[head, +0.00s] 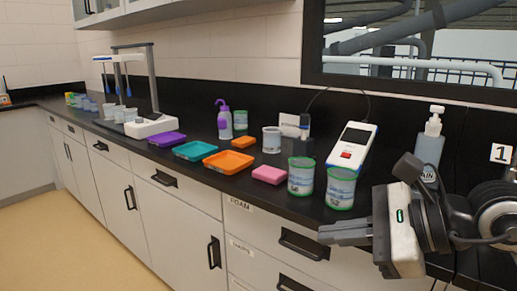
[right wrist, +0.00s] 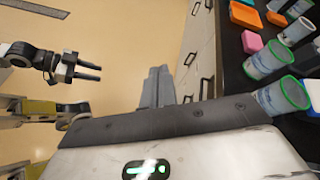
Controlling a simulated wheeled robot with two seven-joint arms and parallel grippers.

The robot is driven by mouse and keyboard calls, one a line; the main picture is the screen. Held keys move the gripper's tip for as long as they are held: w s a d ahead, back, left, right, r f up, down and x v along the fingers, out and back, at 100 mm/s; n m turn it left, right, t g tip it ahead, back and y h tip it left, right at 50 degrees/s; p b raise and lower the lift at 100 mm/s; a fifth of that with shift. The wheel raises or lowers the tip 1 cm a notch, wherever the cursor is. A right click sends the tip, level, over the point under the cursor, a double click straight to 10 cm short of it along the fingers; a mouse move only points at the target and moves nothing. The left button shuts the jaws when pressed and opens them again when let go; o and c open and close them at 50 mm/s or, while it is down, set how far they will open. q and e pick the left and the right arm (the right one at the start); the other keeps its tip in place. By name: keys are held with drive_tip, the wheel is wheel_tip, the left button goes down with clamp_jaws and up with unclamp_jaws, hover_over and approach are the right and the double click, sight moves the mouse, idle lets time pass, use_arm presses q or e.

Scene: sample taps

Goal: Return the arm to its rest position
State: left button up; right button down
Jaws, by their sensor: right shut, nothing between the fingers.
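My right gripper (head: 345,232) is at the lower right of the head view, in front of the counter's front edge, with its fingers pointing left. Its dark fingers also show in the right wrist view (right wrist: 157,88), closed together with nothing between them. My left gripper (right wrist: 90,71) shows at the left of the right wrist view, over the tan floor. Its two fingers are apart and nothing shows between them. The left arm is out of the head view.
Two green-rimmed cups (head: 341,188) (head: 300,175) stand near the counter edge, close to my right gripper. A pump bottle (head: 429,148) stands behind my right arm. Coloured trays (head: 229,161) and a white meter (head: 353,147) are on the black counter. Floor (head: 60,240) is clear.

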drive_tip(key=s+a+r+m+y+p, duration=0.2)
drive_tip(key=s+a+m+y, duration=0.3)
drive_tip(key=m+y, duration=0.4)
drive_tip(key=w+d+f+m+t+h, duration=0.1)
drive_tip(key=d+f+m+t+h, duration=0.3)
drive_tip(key=m, duration=0.7)
drive_tip(key=w+d+f+m+t+h+p, duration=0.1)
drive_tip(key=w+f+m+t+h, duration=0.15)
drive_tip(key=f+m+h, duration=0.6)
drive_tip(key=d+f+m+t+h, duration=0.25)
drive_tip(key=m+t, duration=0.25)
drive_tip(key=m, duration=0.9)
drive_tip(key=s+f+m+g+h, duration=0.1)
drive_tip(key=s+f+m+g, duration=0.2)
drive_tip(key=f, duration=0.4)
drive_tip(key=s+f+m+g+p, duration=0.1)
drive_tip(key=s+f+m+g, duration=0.3)
drive_tip(key=s+f, duration=0.3)
drive_tip(key=shift+f+m+h, duration=0.4)
drive_tip(key=shift+f+m, duration=0.35)
drive_tip(key=shift+s, duration=0.1)
